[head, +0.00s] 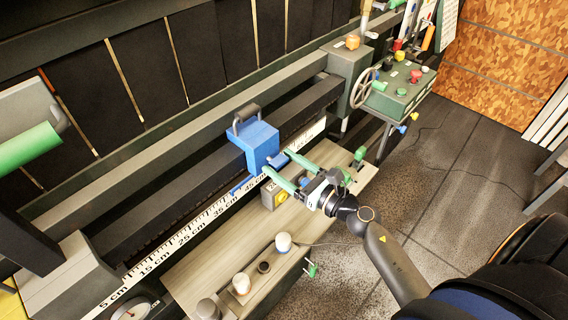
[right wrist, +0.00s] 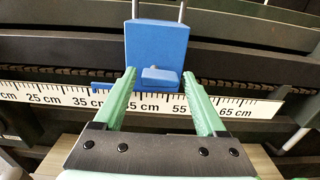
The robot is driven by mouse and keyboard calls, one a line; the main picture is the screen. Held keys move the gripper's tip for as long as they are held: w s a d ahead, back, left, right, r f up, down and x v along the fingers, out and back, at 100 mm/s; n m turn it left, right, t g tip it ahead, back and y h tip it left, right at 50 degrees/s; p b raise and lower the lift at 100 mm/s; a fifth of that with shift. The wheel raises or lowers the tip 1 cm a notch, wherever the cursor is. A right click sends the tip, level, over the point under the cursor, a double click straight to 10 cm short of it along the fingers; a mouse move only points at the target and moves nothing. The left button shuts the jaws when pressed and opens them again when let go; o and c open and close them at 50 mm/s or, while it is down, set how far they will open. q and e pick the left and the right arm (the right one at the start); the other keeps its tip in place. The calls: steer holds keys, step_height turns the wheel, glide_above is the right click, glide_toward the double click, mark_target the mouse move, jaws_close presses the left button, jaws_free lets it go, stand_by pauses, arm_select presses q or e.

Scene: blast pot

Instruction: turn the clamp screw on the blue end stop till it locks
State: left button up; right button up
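The blue end stop (head: 257,142) is a block with a grey handle on top, on the dark rail above the white scale. It also shows in the right wrist view (right wrist: 157,45). Its clamp screw, a small blue bar-shaped knob (right wrist: 160,77), sticks out of the lower front and lies roughly level; it also shows in the head view (head: 279,160). My right gripper (head: 278,164) is in front of it with green fingers spread. In the right wrist view the fingertips (right wrist: 159,74) stand left and right of the knob, with gaps on both sides.
The white centimetre scale (right wrist: 235,104) runs below the stop. A wooden shelf (head: 215,262) in front carries knobs and a small box with a yellow button (head: 282,197). A handwheel (head: 364,87) and green control box (head: 400,93) stand at the back right. Open floor lies to the right.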

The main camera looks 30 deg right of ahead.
jaws_close()
stand_by(0.4)
